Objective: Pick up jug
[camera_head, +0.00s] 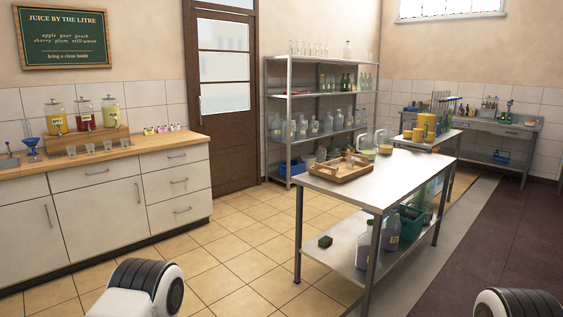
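A clear glass jug (367,146) stands upright on the far end of the steel table (375,181), behind the wooden tray. A pale ring or mat shows beside its base. Large glass vessels, one clear (364,246) and one with a yellowish label (391,231), stand on the table's lower shelf; I cannot tell whether they are jugs. White and black parts of my own arms show at the bottom left and bottom right. Neither gripper is in view, so I cannot see what they hold.
A wooden tray (342,171) lies on the steel table. Yellow containers (426,127) stand on a farther bench. A shelving rack (318,109) holds many bottles. A counter (103,157) with juice dispensers (83,113) stands at left. The tiled floor (238,262) is clear before the table.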

